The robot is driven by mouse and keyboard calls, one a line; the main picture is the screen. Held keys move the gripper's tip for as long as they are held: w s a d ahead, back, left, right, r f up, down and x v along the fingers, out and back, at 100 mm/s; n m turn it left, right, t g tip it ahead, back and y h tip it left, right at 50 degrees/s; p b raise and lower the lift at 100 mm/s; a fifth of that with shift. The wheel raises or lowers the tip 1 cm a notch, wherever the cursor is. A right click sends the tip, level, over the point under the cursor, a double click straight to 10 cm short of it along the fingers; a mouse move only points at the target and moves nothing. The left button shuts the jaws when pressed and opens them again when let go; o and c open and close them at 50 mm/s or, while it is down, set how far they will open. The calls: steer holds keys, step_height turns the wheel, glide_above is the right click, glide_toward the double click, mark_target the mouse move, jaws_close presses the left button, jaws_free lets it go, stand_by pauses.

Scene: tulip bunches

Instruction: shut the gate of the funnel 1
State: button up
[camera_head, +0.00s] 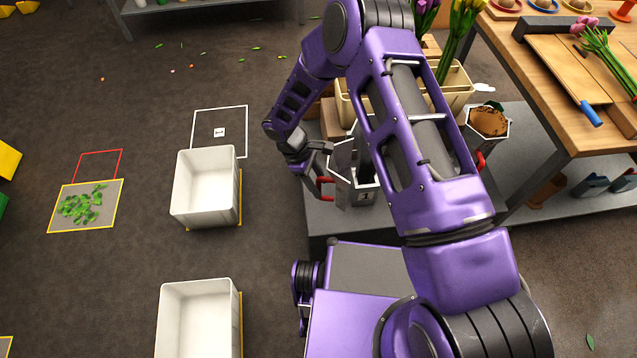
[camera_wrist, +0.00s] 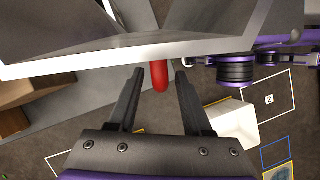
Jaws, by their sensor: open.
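Funnel 1 (camera_head: 342,160) is a grey metal hopper with a "1" label, standing at the left edge of a low grey platform, partly hidden behind my arm. Its red gate handle (camera_head: 325,182) sticks out at its left side. In the wrist view the red handle (camera_wrist: 159,76) hangs below the funnel's pale rim (camera_wrist: 90,62), between my fingertips. My gripper (camera_head: 322,170) is open, with one dark finger on each side of the handle; it also shows in the wrist view (camera_wrist: 158,72). I cannot tell whether the fingers touch the handle, or how far the gate is open.
A second funnel (camera_head: 489,122) with brown contents and its own red handle stands right of my arm. A white bin (camera_head: 206,188) stands on the floor to the left, another (camera_head: 198,320) nearer. A wooden table (camera_head: 560,90) with tulips is at the right. Floor between is clear.

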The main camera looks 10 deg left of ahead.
steer(key=shift+f, duration=0.2)
jaws_close()
stand_by(1.4)
